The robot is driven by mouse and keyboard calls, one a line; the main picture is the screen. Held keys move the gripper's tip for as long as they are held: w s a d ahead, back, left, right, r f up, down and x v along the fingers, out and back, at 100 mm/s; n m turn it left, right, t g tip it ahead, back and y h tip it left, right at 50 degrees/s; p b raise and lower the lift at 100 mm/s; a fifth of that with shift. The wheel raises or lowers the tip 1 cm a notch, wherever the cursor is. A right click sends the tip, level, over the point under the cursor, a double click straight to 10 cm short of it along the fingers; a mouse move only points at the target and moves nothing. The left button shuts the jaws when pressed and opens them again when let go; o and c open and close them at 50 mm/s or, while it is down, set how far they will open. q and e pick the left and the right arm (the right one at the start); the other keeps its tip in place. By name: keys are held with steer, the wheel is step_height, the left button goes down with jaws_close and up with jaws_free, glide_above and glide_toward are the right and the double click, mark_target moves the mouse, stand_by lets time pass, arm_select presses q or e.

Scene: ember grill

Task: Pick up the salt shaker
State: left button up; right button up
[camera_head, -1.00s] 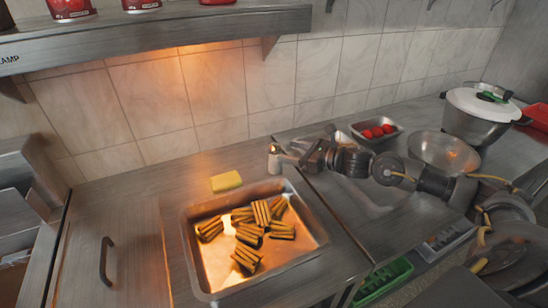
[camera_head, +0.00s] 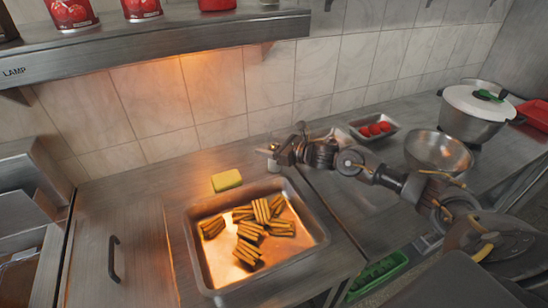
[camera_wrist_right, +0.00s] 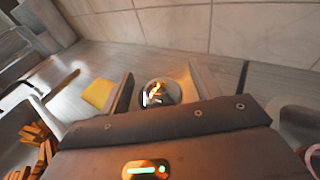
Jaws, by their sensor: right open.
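The salt shaker (camera_head: 273,166), small and pale with a shiny metal top, stands upright on the steel counter behind the tray of grilled sticks. My right gripper (camera_head: 276,153) reaches it from the right, at the height of its top. In the right wrist view the shaker's round top (camera_wrist_right: 159,93) lies between the two spread fingers of the right gripper (camera_wrist_right: 161,88). The jaws are open, with a gap visible beside the top; contact lower down is hidden. My left gripper is not in view.
A yellow sponge (camera_head: 227,180) lies left of the shaker. The steel tray (camera_head: 318,228) of striped sticks is in front. A small tray of red tomatoes (camera_head: 356,128), a metal bowl (camera_head: 437,150) and a lidded pot (camera_head: 474,122) stand to the right. A shelf (camera_head: 180,58) hangs above.

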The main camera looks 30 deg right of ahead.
steer(key=shift+c, duration=0.2)
steer(key=c, duration=1.1)
steer(key=shift+r, duration=0.1)
steer(key=shift+c, duration=0.2)
steer(key=shift+r+b, duration=0.45)
steer(key=s+a+r+b, duration=0.4)
steer(key=s+a+r, duration=0.2)
steer(key=s+r, duration=0.6)
steer(key=shift+s, duration=0.25)
